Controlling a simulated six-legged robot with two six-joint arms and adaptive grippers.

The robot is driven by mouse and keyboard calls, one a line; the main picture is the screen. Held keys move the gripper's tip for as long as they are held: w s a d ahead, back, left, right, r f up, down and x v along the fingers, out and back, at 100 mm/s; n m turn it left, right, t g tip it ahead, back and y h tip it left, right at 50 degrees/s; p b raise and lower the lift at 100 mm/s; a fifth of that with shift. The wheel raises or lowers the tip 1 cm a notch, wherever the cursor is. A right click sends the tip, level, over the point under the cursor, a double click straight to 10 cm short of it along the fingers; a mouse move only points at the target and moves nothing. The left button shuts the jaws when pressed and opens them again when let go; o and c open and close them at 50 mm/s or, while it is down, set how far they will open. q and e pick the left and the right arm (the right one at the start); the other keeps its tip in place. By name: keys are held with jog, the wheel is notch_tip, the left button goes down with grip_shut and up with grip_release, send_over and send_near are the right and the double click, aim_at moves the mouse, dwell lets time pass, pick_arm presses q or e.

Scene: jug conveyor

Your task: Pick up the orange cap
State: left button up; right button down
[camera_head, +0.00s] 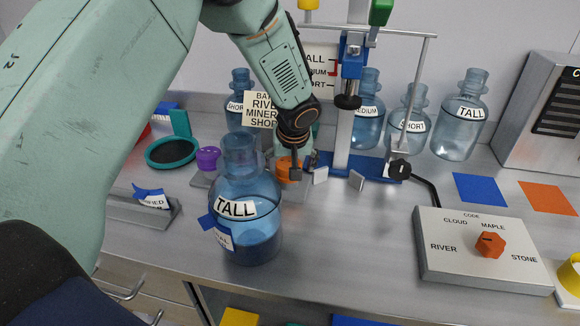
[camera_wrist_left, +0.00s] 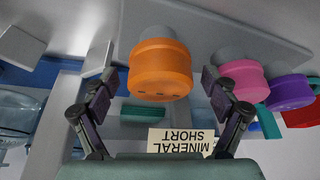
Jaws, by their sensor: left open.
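The orange cap (camera_head: 284,171) stands on a small grey holder on the bench, just behind the front TALL jug. It is partly covered by my gripper in the head view. My left gripper (camera_head: 296,168) comes down over it from above. In the left wrist view the orange cap (camera_wrist_left: 160,72) lies between the two fingers of the open gripper (camera_wrist_left: 160,88), with a visible gap on each side. My right gripper is not in view.
The TALL jug (camera_head: 249,190) with blue liquid stands close in front. A purple cap (camera_head: 208,158) is to the left; a pink cap (camera_wrist_left: 244,80) shows beside the orange one. A blue-based press stand (camera_head: 343,130) rises behind right. A control box (camera_head: 470,270) sits right.

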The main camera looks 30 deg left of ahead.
pick_arm(q)
jog(key=shift+s+r, duration=0.1)
jog(key=shift+s, duration=0.05)
jog(key=shift+c, duration=0.8)
jog(key=shift+w, duration=0.2)
jog(key=c, duration=0.6)
jog(key=shift+s, duration=0.2)
jog(key=shift+c, duration=0.5)
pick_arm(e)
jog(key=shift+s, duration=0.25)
